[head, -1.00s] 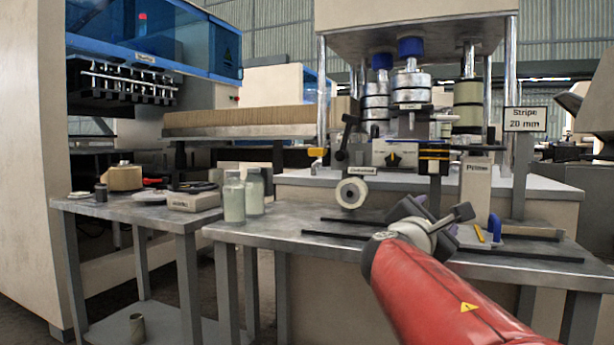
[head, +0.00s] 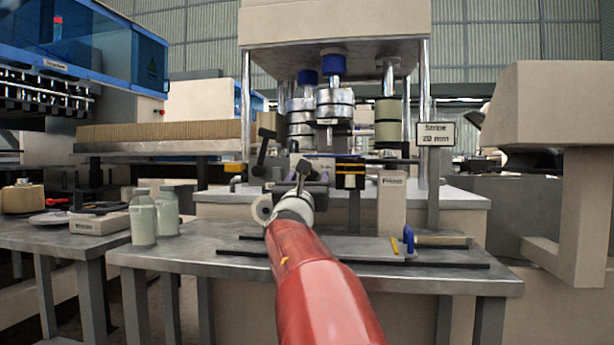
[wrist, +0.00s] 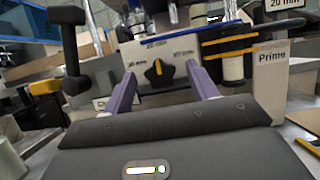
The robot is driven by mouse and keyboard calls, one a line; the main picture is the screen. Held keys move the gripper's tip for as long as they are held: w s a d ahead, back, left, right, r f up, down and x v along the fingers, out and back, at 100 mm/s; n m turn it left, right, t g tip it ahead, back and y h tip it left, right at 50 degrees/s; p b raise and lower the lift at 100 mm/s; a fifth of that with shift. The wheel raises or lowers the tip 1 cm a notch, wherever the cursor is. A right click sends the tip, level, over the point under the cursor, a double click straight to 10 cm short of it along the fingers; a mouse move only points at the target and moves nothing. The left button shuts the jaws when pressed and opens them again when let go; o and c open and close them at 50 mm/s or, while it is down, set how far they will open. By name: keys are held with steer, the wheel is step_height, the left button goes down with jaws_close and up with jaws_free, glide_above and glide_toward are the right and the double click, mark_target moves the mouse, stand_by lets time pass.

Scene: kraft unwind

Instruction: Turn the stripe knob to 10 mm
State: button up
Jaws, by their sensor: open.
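The stripe knob (wrist: 157,73) is a black dial with a yellow pointer line on a pale panel in the wrist view. Its pointer stands close to upright, and the panel's small mm markings are blurred. My gripper (wrist: 164,80) is open, its two purple fingers to the left and right of the knob in the picture, with nothing between them. I cannot tell how far the tips are from the panel. In the head view my red arm and gripper hide the knob. A sign (head: 436,134) there reads "Stripe 20 mm".
A block marked "Prime" (wrist: 272,75) stands right of the knob, beside a black and yellow bar (wrist: 230,42). A black lever (wrist: 72,50) rises at left. In the head view, glass jars (head: 143,220) stand on the left of the metal table (head: 190,255).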

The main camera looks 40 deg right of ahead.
steer(key=shift+w+d+r, duration=0.1)
steer(key=shift+d, duration=0.05)
steer(key=c, duration=1)
steer(key=shift+m, duration=0.5)
steer(key=shift+w+m+g+h+b, duration=0.1)
steer(key=shift+m+g+h+b, duration=0.2)
steer(key=shift+m+g, duration=0.3)
steer(key=m+g, duration=0.2)
steer(key=m, duration=0.2)
steer(key=m+g, duration=0.2)
steer(key=m, duration=0.3)
steer(key=m+g+h, duration=0.1)
steer(key=m+g, duration=0.1)
steer(key=m, duration=0.3)
steer(key=shift+r, duration=0.1)
